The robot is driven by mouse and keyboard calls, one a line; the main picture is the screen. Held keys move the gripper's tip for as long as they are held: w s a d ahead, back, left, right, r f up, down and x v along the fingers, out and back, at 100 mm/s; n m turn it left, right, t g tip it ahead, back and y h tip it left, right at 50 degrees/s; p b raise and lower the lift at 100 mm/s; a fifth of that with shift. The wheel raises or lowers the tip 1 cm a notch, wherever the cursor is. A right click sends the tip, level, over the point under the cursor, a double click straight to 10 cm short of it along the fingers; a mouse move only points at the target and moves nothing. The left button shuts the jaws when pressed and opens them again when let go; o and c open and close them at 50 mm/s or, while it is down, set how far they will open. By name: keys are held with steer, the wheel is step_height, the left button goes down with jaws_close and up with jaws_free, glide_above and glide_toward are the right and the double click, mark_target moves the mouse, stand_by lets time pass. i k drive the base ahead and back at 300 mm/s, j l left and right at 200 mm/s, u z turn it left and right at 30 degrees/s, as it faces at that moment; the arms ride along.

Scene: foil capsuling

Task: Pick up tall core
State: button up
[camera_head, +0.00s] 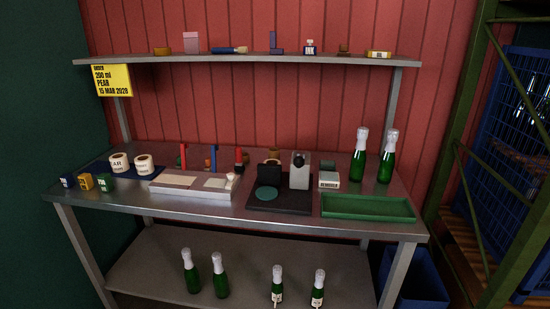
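Several upright pieces stand at the back of the bench: a thin red one (183,155), a thin blue one (213,158) and a thicker red one (239,160). I cannot tell for sure which thing is the tall core. A blue upright piece (274,42) also stands on the upper shelf. My gripper is not in view, and nothing shows as held.
The metal bench (290,219) carries label rolls (120,163), small cubes (86,181), a pale tray (192,186), a black-based device (299,171), a green tray (367,208) and two bottles (358,158). The upper shelf (130,61) overhangs the back. More bottles stand below.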

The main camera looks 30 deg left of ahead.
mark_target(274, 156)
steer(key=u, duration=4.9)
steer(key=z, duration=3.85)
steer(key=i+j+z, duration=0.15)
steer(key=z, duration=0.25)
steer(key=i+j+z, duration=0.1)
steer(key=j+z, duration=0.25)
steer(key=i+j+z, duration=0.1)
steer(key=j+z, duration=0.3)
steer(key=l, duration=0.1)
